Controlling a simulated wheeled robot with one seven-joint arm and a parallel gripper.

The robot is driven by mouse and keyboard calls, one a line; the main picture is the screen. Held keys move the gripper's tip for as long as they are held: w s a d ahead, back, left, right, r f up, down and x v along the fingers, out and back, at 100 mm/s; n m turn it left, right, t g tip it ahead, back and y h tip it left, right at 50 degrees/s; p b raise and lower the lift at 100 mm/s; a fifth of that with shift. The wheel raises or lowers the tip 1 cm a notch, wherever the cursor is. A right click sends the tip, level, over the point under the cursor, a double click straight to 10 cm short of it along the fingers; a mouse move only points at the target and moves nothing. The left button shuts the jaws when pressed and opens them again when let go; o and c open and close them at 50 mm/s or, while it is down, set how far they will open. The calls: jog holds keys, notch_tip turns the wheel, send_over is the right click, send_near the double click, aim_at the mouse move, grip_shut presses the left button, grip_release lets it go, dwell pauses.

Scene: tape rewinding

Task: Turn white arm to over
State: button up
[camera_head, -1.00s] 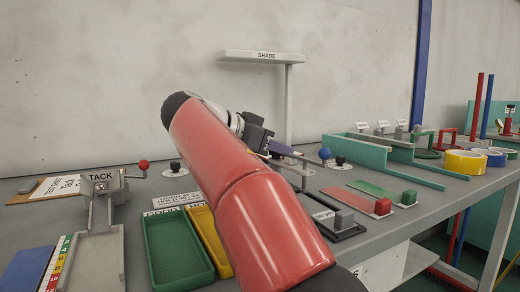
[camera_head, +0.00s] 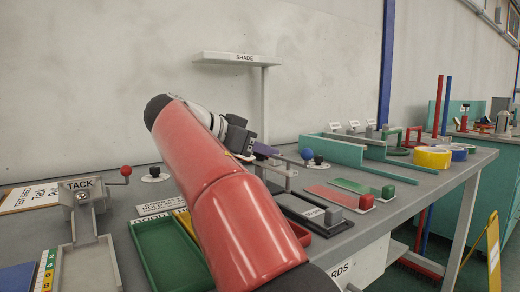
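My gripper (camera_head: 256,149) is a dark block at the end of my red arm, left of the picture's middle. It is low over the back of the bench, and its fingers are too small and too covered to tell open from shut. A purple piece (camera_head: 266,149) shows right beside it; I cannot tell whether they touch. A grey bar with a blue ball knob (camera_head: 307,154) is just right of it, next to a black knob (camera_head: 319,158). I cannot clearly make out a white arm or a mark reading "over"; my arm covers part of this area.
The SHADE shelf (camera_head: 250,57) stands on a post behind my gripper. The TACK device (camera_head: 83,190) with a red ball lever and a green tray (camera_head: 165,250) are at left. Red (camera_head: 330,195) and green (camera_head: 355,186) strips, teal rails and tape rolls (camera_head: 432,157) are at right.

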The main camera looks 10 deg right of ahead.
jog(key=p+v, duration=0.1)
jog(key=v, duration=0.6)
jog(key=shift+a+p, duration=0.3)
jog(key=shift+a, duration=0.05)
jog(key=shift+s+r, duration=0.1)
jog(key=shift+s, duration=0.15)
